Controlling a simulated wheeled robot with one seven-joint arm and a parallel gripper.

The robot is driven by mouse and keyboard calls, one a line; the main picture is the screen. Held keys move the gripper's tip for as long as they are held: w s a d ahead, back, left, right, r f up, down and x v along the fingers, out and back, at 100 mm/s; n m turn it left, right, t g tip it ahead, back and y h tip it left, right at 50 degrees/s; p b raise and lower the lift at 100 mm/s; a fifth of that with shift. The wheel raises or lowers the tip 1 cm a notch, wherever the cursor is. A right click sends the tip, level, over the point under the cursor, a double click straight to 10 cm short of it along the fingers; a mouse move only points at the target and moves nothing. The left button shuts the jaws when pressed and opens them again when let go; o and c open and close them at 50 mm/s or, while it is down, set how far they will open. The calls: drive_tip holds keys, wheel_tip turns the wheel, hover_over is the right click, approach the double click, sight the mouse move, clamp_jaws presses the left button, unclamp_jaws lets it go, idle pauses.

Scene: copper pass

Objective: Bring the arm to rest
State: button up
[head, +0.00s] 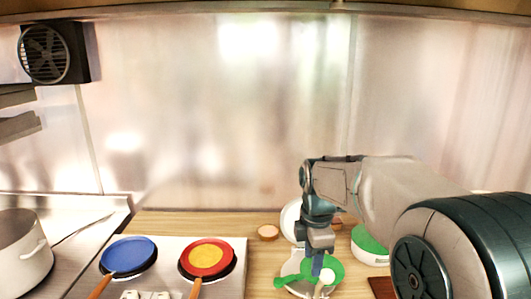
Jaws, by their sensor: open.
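My arm reaches in from the right side of the head view and bends down over the counter. My gripper (318,268) points downward and is open. A small white round thing (327,277) shows at the fingertips. I cannot tell whether the fingers touch it. The gripper partly hides the dish and the green item.
A blue disc lies in a pan (128,253), and red and yellow discs lie in another pan (207,257), on a pale hob. A white pot (22,250) stands far left.

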drive_tip(key=s+d+f+m+t, duration=0.1)
drive_tip(key=s+d+f+m, duration=0.1)
drive_tip(key=s+m, duration=0.7)
drive_tip(key=s+d+f+m+t, duration=0.1)
drive_tip(key=s+d+f+m, duration=0.1)
drive_tip(key=s+m, duration=0.75)
drive_tip(key=s+b+x, duration=0.2)
drive_tip(key=b+x, duration=0.7)
drive_tip(key=b, duration=0.1)
drive_tip(key=shift+s+m+t, duration=0.25)
drive_tip(key=shift+m+t, duration=0.05)
drive_tip(key=shift+m, duration=0.15)
drive_tip(key=shift+f, duration=0.15)
